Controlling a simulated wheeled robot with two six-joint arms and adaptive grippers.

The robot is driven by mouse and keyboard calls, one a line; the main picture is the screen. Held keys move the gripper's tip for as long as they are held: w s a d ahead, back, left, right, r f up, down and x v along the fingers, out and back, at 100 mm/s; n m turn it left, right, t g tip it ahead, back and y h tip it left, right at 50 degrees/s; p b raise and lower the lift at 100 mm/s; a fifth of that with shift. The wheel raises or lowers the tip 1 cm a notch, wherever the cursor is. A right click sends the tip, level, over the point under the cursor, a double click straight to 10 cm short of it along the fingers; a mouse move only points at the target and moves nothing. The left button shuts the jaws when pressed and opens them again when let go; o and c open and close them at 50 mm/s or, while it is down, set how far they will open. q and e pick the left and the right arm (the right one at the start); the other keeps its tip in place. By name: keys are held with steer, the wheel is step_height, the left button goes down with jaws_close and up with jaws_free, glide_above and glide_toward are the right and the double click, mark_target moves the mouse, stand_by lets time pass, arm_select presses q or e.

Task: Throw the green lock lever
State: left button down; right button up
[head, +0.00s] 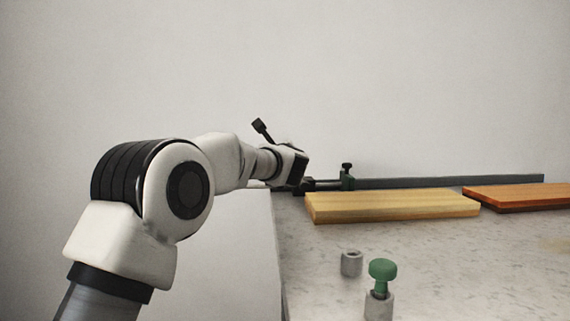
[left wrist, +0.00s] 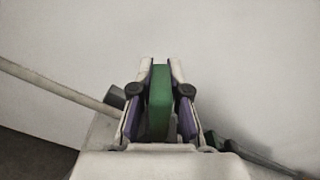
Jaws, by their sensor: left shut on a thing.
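My left gripper (head: 299,186) reaches from the left to the far left corner of the table, by the near end of a dark rail. In the left wrist view a green block-like handle, the green lock lever (left wrist: 159,103), stands upright between the two fingers, and the gripper is shut on it. In the head view the lever is hidden behind the gripper and wrist, so its angle there cannot be told. My right gripper is in neither view.
In front stand a grey socket (head: 351,263) and a green knob (head: 382,270) in another socket (head: 378,307).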

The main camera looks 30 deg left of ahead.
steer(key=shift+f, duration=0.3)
arm_select(q)
steer(key=shift+f, duration=0.1)
steer(key=c, duration=1.1)
jaws_free()
steer(key=shift+a, duration=0.15)
steer(key=shift+s, duration=0.1)
steer(key=v, duration=1.2)
